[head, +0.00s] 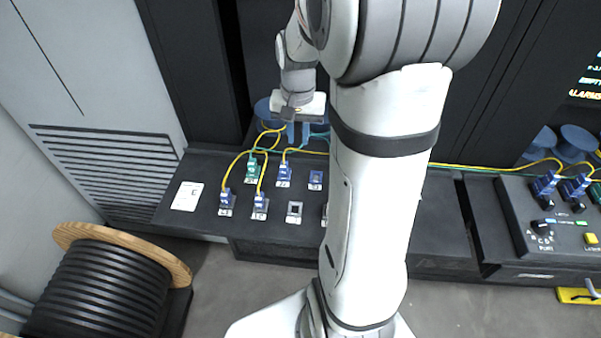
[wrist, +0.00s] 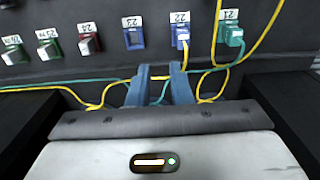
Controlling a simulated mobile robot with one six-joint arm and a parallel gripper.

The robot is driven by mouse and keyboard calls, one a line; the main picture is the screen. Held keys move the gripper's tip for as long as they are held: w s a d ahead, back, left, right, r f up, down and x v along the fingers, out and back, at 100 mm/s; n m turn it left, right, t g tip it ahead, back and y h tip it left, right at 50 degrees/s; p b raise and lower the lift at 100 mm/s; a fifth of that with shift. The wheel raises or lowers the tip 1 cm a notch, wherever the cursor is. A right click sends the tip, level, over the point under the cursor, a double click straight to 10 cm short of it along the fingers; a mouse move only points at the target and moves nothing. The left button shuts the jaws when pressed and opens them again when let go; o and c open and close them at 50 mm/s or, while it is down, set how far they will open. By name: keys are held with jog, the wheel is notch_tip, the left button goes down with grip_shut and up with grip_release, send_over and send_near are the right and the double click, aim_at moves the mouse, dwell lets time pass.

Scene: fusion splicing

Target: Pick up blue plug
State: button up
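My gripper (wrist: 160,72) has its two blue fingers apart, with nothing clearly held between them. In the wrist view the fingertips sit below ports 23 and 22. In the head view my gripper (head: 298,133) is above the back of the port panel. A blue plug (wrist: 182,33) with a yellow cable is in port 22, just beyond the right finger; it also shows in the head view (head: 284,170). Two more blue plugs with yellow cables, a left one (head: 227,197) and a right one (head: 261,200), stand in the panel's front row.
A teal-green plug (wrist: 233,35) is in port 21. Port 23 (wrist: 134,36) is blue and looks empty. Yellow and green cables loop around the fingers. A control box (head: 560,220) with more blue plugs is at right. A cable drum (head: 100,290) stands front left.

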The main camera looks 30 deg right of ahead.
aim_at(284, 164)
jog(key=o, duration=0.5)
jog(key=a, duration=0.1)
jog(key=w+a, duration=0.2)
jog(key=a, duration=0.1)
jog(key=shift+c, duration=0.2)
jog(key=shift+o, duration=0.3)
notch_tip(284, 164, down, 5)
jog(key=shift+f, duration=0.15)
jog(key=shift+d+f, duration=0.2)
jog(key=shift+f, duration=1.3)
jog(key=shift+d+f, duration=0.2)
jog(key=shift+f, duration=1.3)
